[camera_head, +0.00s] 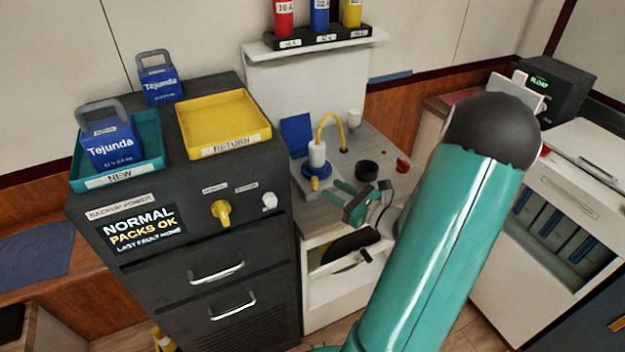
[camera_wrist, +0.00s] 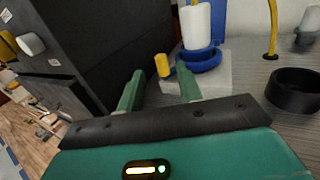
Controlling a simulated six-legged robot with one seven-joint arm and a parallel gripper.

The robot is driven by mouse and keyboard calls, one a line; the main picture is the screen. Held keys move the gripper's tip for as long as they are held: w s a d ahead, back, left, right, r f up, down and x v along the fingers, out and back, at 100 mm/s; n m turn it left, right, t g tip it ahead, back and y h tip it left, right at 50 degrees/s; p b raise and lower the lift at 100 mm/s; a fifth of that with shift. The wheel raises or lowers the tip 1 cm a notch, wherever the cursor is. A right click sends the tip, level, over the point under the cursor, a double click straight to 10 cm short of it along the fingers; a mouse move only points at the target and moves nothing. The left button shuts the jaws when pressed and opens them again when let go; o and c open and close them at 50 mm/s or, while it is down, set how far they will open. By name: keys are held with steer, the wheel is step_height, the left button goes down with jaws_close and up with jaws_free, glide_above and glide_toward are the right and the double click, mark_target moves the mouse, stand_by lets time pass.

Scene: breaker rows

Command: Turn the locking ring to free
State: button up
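The locking ring is a blue ring (camera_head: 318,171) around the foot of a white cylinder (camera_head: 317,153). A short yellow lug (camera_head: 315,183) stands out from it. In the wrist view the blue ring (camera_wrist: 204,60) is at the upper middle, with its yellow lug (camera_wrist: 162,66) on the left. My gripper (camera_head: 334,191) is open and empty, close in front of the ring. In the wrist view the lug shows between my two green fingertips (camera_wrist: 160,72), seemingly just beyond them. I cannot tell whether a finger touches the ring or lug.
A yellow hose (camera_head: 328,122) runs from the cylinder's top to the worktop. A black round cup (camera_head: 367,171) and a red knob (camera_head: 403,165) are to the right. A dark cabinet (camera_head: 212,262) with yellow tray (camera_head: 236,146) is at left. A blue panel (camera_head: 297,136) stands behind the cylinder.

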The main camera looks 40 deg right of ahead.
mark_target(315, 178)
steer(key=w, duration=0.5)
steer(key=w+a, duration=0.1)
steer(key=w, duration=0.1)
steer(key=shift+w, duration=0.25)
jaws_close()
